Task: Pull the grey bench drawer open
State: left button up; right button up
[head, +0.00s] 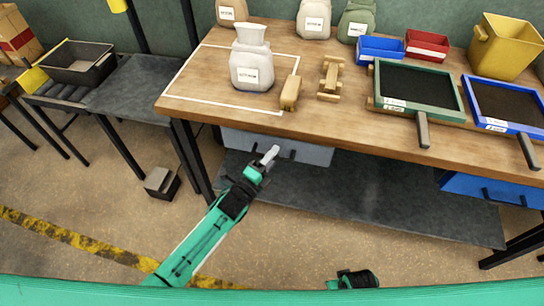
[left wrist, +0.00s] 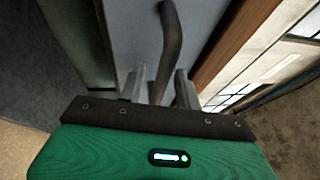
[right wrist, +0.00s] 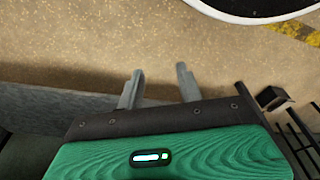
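The grey bench drawer (head: 312,153) is under the front edge of the wooden bench. Its front sits close beneath the bench top, with no open interior showing. Its dark bar handle (left wrist: 173,35) stands out from the grey front in the left wrist view. My left gripper (head: 270,156) is at the handle. Its two fingers (left wrist: 160,72) are apart, with the bar between them, and they do not look closed on it. My right gripper (right wrist: 159,72) is open and empty, above bare floor, away from the drawer.
The bench top (head: 330,122) carries a white sack (head: 252,68), wooden pieces, a green-framed tray (head: 418,90) and a blue-framed tray (head: 508,105). A blue drawer (head: 490,190) is at the right. A dark lower shelf (head: 370,195) lies below.

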pick_arm(q)
grip_shut()
jog(key=shift+s, duration=0.15)
pick_arm(e)
jog(key=shift+w, duration=0.1)
